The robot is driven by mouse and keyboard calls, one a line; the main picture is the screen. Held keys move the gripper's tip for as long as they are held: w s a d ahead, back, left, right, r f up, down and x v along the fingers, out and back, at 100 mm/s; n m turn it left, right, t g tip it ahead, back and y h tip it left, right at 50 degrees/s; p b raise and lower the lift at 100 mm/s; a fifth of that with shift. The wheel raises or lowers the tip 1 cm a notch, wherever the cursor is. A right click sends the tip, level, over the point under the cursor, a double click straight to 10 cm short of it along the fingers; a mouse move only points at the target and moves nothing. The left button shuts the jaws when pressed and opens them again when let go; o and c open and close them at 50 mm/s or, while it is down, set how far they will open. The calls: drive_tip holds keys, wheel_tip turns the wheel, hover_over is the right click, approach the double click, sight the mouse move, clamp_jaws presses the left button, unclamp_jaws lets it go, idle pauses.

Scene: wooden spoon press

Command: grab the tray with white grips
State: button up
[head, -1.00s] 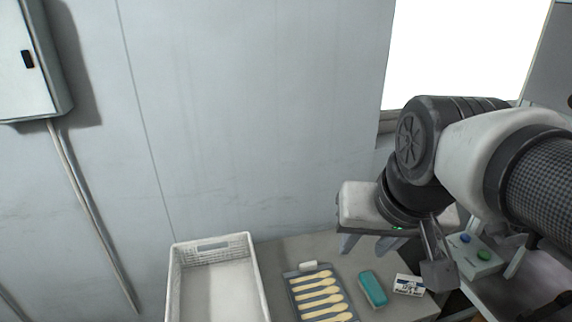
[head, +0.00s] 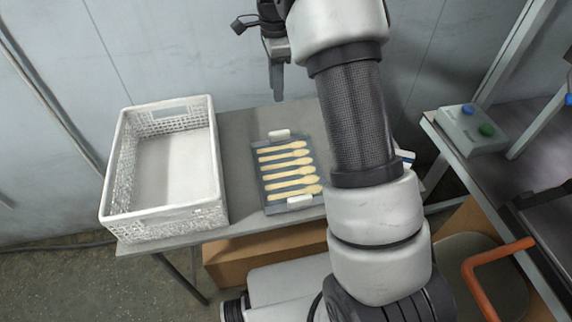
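The grey tray (head: 264,205) lies flat on the table, with several pale wooden spoons (head: 290,171) in its rows. One white grip (head: 279,135) is at its far edge and another white grip (head: 299,201) at its near edge. My gripper (head: 277,92) points down above the far side of the table, beyond the far grip and apart from the tray. Its fingers show edge-on, so I cannot tell whether they are open or shut. My arm covers the area just right of the tray.
A white basket (head: 165,220) stands left of the tray and looks empty. Bare grey tabletop (head: 236,130) lies between them. A control box (head: 472,128) with a blue and a green button is at right on another bench. An orange bar (head: 490,262) is at lower right.

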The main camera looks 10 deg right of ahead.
drive_tip(key=b, duration=0.2)
hover_over(279, 132)
drive_tip(key=f, duration=1.1)
drive_tip(key=shift+w+f, duration=0.25)
drive_tip(key=shift+w, duration=0.15)
drive_tip(key=shift+s+f+b, duration=0.2)
drive_tip(key=shift+f+b, duration=0.1)
drive_tip(key=shift+f, duration=1)
drive_tip(key=shift+s+f+b, duration=0.15)
drive_tip(key=shift+f+b, duration=0.1)
drive_tip(key=shift+f, duration=1.05)
clamp_jaws()
